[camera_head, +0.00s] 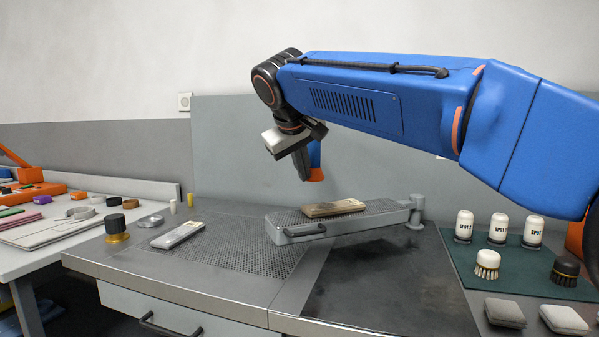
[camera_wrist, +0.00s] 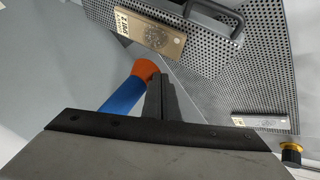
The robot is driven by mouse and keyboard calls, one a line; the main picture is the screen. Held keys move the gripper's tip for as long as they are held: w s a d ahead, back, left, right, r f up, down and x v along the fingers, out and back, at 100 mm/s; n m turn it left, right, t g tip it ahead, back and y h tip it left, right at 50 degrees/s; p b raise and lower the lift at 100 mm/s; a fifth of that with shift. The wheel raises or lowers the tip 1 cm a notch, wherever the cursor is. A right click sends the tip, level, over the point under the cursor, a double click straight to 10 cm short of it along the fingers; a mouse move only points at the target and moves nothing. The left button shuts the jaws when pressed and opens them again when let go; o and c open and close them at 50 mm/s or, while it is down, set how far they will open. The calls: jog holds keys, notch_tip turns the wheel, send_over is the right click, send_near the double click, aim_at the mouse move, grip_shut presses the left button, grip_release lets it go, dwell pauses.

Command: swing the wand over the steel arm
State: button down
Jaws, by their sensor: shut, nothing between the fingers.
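The wand (camera_head: 315,155) has a blue body and a flared orange end, and stands partly hidden behind my gripper in the head view. In the wrist view the wand (camera_wrist: 122,97) is just left of my fingers; I cannot tell whether they touch. My gripper (camera_head: 304,177) points down, its fingers shut and empty, above the back left of the steel arm. It also shows in the wrist view (camera_wrist: 159,80). The steel arm (camera_head: 375,221) is a grey perforated board with a front handle, joined to a post (camera_head: 417,210) on its right. A tan block (camera_head: 333,208) lies on it.
A grey pad (camera_head: 178,235) and a black-and-brass knob (camera_head: 116,229) are on the counter at left. White bottles (camera_head: 498,229) and brushes (camera_head: 487,264) stand on a green mat at right. A back panel (camera_head: 230,150) rises behind the steel arm.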

jog(key=d, duration=0.4)
jog(key=shift+w, duration=0.3)
jog(key=shift+a, duration=0.1)
